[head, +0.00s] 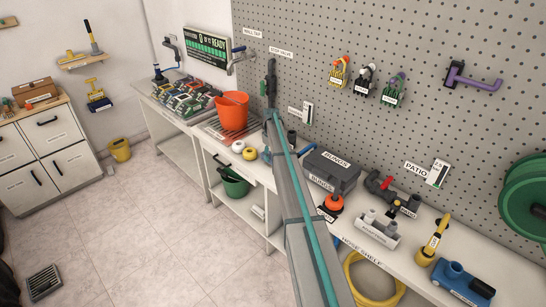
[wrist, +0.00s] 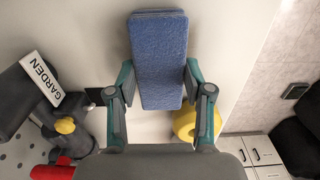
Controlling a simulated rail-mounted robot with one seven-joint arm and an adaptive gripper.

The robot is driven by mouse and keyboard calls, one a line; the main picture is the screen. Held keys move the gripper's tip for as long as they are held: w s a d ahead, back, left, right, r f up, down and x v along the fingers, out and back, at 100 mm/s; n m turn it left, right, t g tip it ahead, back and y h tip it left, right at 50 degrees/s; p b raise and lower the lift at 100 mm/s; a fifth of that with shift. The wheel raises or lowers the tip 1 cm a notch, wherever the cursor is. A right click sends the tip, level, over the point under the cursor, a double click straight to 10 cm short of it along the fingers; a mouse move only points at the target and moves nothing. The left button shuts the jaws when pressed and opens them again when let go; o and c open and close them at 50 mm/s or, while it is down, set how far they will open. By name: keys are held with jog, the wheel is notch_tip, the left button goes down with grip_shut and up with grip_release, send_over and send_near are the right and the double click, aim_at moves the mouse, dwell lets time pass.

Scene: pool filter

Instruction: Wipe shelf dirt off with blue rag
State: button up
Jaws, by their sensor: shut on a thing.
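In the wrist view my gripper (wrist: 158,78) has its two teal fingers on either side of a blue rag (wrist: 160,45). The rag is a folded, flat, long rectangle, gripped by its sides. A pale shelf surface (wrist: 103,45) lies behind the rag; whether the rag touches it I cannot tell. No dirt shows clearly on the visible part of that surface. In the head view my arm runs over the white shelf (head: 465,268) along the pegboard wall; the rag is not clearly visible there.
A yellow roll (wrist: 187,122) sits close by the right finger. A GARDEN-labelled fitting (wrist: 40,80) stands at left. The tiled floor (head: 150,220) is largely open.

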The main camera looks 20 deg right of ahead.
jog(key=shift+w+a, duration=0.15)
jog(key=shift+w, duration=0.25)
jog(key=shift+s+d+f, duration=0.1)
jog(key=shift+s+d, duration=0.1)
jog(key=shift+s, duration=0.4)
jog(key=shift+s+d+f, duration=0.1)
jog(key=shift+s+d, duration=0.1)
jog(key=shift+s, duration=0.35)
jog(key=shift+w+a, duration=0.2)
jog(key=shift+w, duration=0.35)
jog(key=shift+w+a, duration=0.2)
jog(key=shift+w, duration=0.35)
jog(key=shift+s+d, duration=0.2)
jog(key=shift+s, duration=0.4)
jog(key=shift+s+d, duration=0.2)
jog(key=shift+s, duration=0.35)
jog(key=shift+w+a+r, duration=0.1)
jog(key=shift+w+a, duration=0.1)
jog(key=shift+w, duration=0.4)
jog(key=shift+w+a+r, duration=0.1)
jog(key=shift+w+a, duration=0.05)
jog(key=shift+w, duration=0.4)
jog(key=shift+s+d+f+b, duration=0.1)
jog(key=shift+s+d+b, duration=0.1)
jog(key=shift+s, duration=0.4)
jog(key=shift+s+d+f+b, duration=0.1)
jog(key=shift+s+d+b, duration=0.05)
jog(key=shift+s, duration=0.4)
jog(key=shift+r, duration=0.1)
jog(key=shift+r, duration=0.8)
